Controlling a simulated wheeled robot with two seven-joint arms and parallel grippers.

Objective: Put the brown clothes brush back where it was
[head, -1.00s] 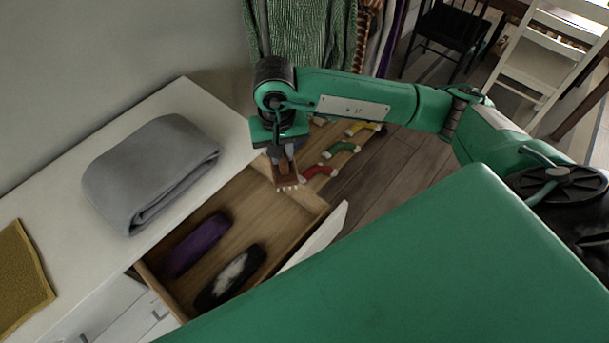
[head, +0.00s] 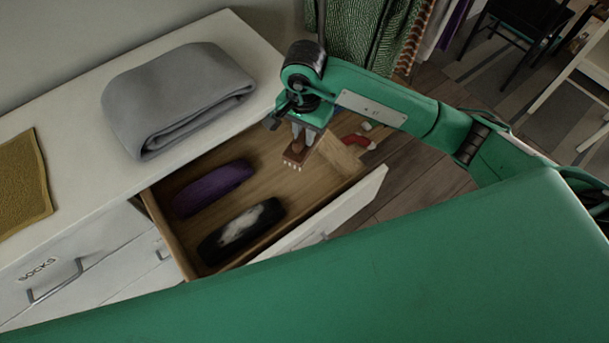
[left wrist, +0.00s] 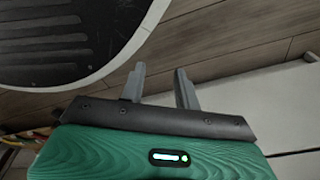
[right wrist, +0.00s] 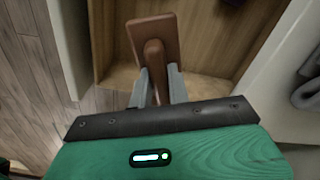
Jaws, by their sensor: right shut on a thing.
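The brown clothes brush (head: 296,154) is held by my right gripper (head: 302,138), bristles downward, over the right part of the open drawer. In the right wrist view my right gripper (right wrist: 158,85) is shut on the handle of the brush (right wrist: 153,36), with the wooden floor of the drawer beneath. My left gripper (left wrist: 160,88) shows only in the left wrist view, fingers apart and empty.
A folded grey cloth (head: 178,92) lies on the white dresser top (head: 85,150), with a mustard cloth (head: 20,195) at left. A red curved piece (head: 358,141) lies beyond the drawer. Green clothes (head: 365,40) hang behind my right arm. The drawer's right part is bare.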

